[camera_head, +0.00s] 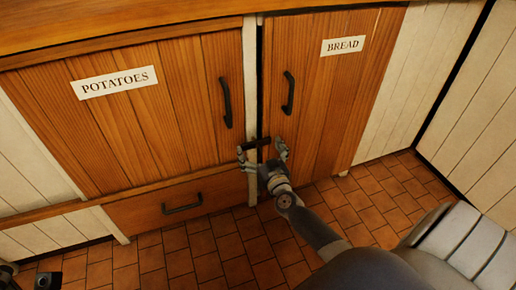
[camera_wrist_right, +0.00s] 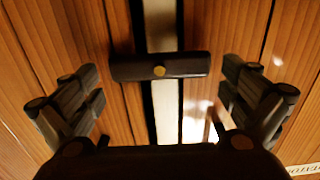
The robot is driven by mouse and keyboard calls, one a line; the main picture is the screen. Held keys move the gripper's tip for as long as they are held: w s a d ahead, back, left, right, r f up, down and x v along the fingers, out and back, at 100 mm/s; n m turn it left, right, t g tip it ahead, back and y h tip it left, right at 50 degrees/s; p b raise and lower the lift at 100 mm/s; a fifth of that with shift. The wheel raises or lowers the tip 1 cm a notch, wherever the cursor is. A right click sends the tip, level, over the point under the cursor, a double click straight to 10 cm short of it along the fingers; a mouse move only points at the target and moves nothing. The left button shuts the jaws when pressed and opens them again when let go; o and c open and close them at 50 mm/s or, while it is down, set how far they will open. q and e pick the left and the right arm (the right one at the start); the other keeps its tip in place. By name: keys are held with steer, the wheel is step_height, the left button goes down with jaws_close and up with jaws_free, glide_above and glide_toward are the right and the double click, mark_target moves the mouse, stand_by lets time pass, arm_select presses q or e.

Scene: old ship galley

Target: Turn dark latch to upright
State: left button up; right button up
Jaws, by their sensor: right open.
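The dark latch (camera_head: 261,142) is a short dark bar lying level across the pale post between the two cupboard doors. In the right wrist view the latch (camera_wrist_right: 185,65) shows a brass pivot at its middle. My right gripper (camera_head: 263,150) is open, with one finger on each side of the latch. In the wrist view the fingers (camera_wrist_right: 160,93) stand clear of both bar ends, with gaps showing. A dark part of what looks like my left gripper (camera_head: 42,279) shows at the bottom left corner; its fingers cannot be made out.
The POTATOES door (camera_head: 140,115) is left and the BREAD door (camera_head: 335,85) right, both shut, with dark handles (camera_head: 225,102) (camera_head: 288,93). A drawer (camera_head: 150,212) with a dark handle sits below. The tiled floor (camera_head: 215,245) in front is clear.

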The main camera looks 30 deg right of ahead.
steer(key=shift+w+d, duration=0.1)
steer(key=shift+w, duration=0.35)
steer(key=c, duration=0.8)
steer(key=shift+o, duration=0.2)
